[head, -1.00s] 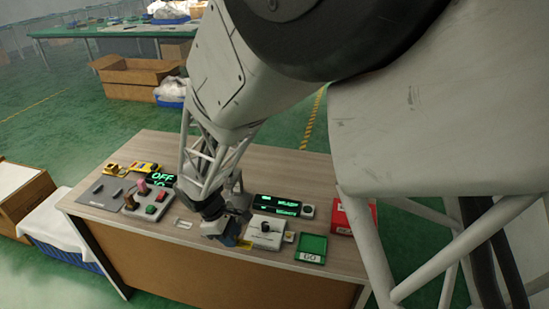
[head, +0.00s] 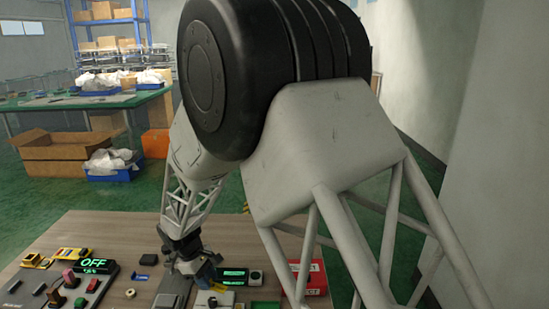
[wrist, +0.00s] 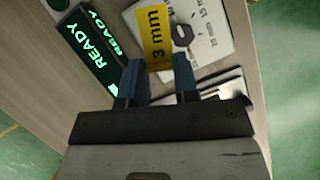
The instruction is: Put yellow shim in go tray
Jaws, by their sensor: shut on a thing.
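The yellow shim (wrist: 155,36), marked "3 mm", is between the blue fingers of my gripper (wrist: 158,64) in the wrist view. The fingers are shut on its near end. In the head view my gripper (head: 205,276) is over the table, behind and a little left of the white block. The go tray (head: 265,305) is a green patch at the bottom edge of the head view, right of the white block and mostly cut off. I cannot see the tray in the wrist view.
The white block (wrist: 212,22) with a dark knob and mm markings lies beyond the fingers. A READY display (wrist: 92,45) is close by. A red box (head: 317,279) stands at the right.

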